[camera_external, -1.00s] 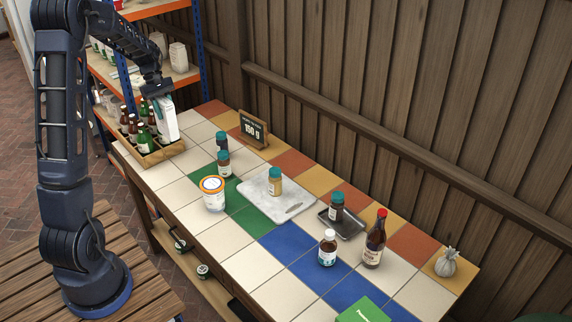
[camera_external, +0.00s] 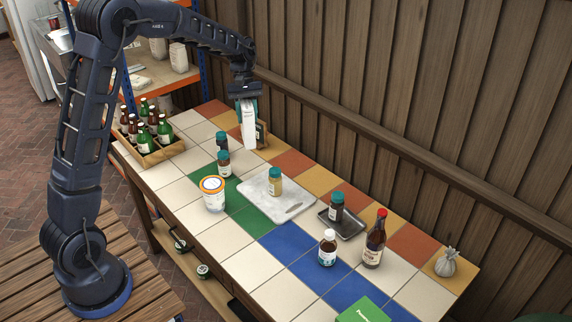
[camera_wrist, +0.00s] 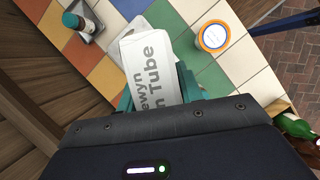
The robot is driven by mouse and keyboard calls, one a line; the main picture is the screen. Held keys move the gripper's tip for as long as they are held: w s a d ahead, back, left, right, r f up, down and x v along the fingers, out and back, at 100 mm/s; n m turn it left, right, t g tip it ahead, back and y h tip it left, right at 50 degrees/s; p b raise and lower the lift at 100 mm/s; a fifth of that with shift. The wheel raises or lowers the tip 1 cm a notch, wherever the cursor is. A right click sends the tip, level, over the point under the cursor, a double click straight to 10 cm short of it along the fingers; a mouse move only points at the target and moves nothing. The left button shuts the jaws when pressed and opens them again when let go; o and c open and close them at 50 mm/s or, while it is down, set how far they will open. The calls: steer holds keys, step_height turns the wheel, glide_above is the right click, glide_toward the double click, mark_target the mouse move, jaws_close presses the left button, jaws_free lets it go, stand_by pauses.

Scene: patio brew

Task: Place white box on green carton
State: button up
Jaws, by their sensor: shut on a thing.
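My gripper (camera_external: 246,98) is shut on the white box (camera_external: 249,128) and holds it upright above the back of the tiled table, in front of the small sign. In the wrist view the white box (camera_wrist: 150,60) sits between the teal fingers (camera_wrist: 186,84), with grey lettering on its face. The green carton (camera_external: 362,311) lies at the near edge of the table, at the bottom of the external view, partly cut off by the frame. It is far from my gripper.
A wooden crate of bottles (camera_external: 165,153) stands at the left end. A white tub (camera_external: 214,198), a marble board (camera_external: 262,200) with a jar, a dark tray (camera_external: 350,228), a pill bottle (camera_external: 327,250), a tall brown bottle (camera_external: 375,243) and a garlic-like bulb (camera_external: 446,264) stand on the table.

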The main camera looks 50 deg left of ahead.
steer(key=w+d+r+m+g+y, duration=0.1)
steer(key=d+m, duration=0.2)
steer(key=d, duration=1.4)
steer(key=d+r+m+g+y, duration=0.1)
steer(key=d+r+m, duration=0.15)
steer(key=d, duration=1.35)
steer(key=s+d+r+m+y, duration=0.1)
steer(key=s+d+m, duration=0.1)
steer(key=s+d, duration=0.65)
steer(key=s+d+r+m, duration=0.1)
steer(key=s+d+m, duration=0.15)
steer(key=d, duration=1.05)
steer(key=s+d+m+y, duration=0.1)
steer(key=s+d+m, duration=0.1)
steer(key=s+d, duration=0.65)
step_height(320, 180, down, 20)
steer(key=w+d, duration=0.2)
steer(key=shift+w+d+r, duration=0.2)
steer(key=shift+w+r, duration=0.05)
steer(key=shift+w, duration=0.15)
steer(key=o, duration=1)
steer(key=shift+f, duration=0.1)
steer(key=shift+o, duration=0.2)
